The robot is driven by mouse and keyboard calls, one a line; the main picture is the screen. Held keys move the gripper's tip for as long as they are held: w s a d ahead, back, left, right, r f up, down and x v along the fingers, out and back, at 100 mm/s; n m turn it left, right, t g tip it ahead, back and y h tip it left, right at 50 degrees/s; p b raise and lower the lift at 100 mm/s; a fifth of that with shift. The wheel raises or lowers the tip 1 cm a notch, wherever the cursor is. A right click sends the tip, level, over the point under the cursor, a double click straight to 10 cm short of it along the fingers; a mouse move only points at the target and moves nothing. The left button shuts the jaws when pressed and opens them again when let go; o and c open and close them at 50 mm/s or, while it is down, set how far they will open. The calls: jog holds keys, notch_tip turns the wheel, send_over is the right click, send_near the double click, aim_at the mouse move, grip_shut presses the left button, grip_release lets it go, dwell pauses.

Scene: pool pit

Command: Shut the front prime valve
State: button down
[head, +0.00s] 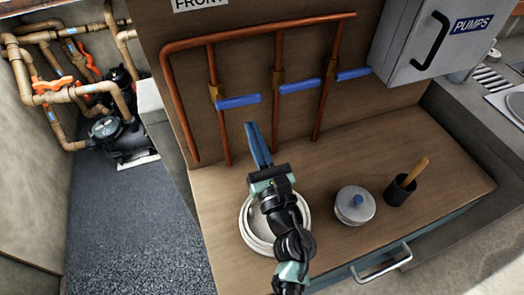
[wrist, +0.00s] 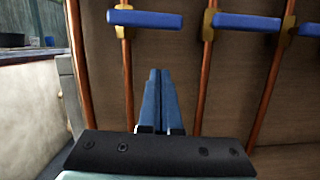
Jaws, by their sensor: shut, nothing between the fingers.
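Three blue lever handles sit on brass valve bodies on copper pipes, on a brown panel under a sign reading FRONT (head: 200,3). They are the left lever (head: 238,101), middle lever (head: 300,86) and right lever (head: 354,74). All three point sideways, across their pipes. I see no label telling which is the prime valve. My gripper (head: 252,128) is shut and empty, its blue fingers just below the left lever and apart from it. In the wrist view the fingertips (wrist: 159,74) are below the left lever (wrist: 145,18), with the middle lever (wrist: 256,22) to the right.
A grey PUMPS cabinet (head: 415,45) hangs at right. Pumps and piping (head: 108,127) stand in the pit at left.

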aim_at(251, 104)
notch_tip(251, 104, up, 4)
jog(key=p, duration=0.2)
jog(key=shift+d+p, duration=0.1)
jog(key=shift+p, duration=0.25)
jog(key=shift+w+d+r+n, duration=0.1)
jog(key=shift+d+r+n, duration=0.05)
jog(key=shift+r+n, duration=0.55)
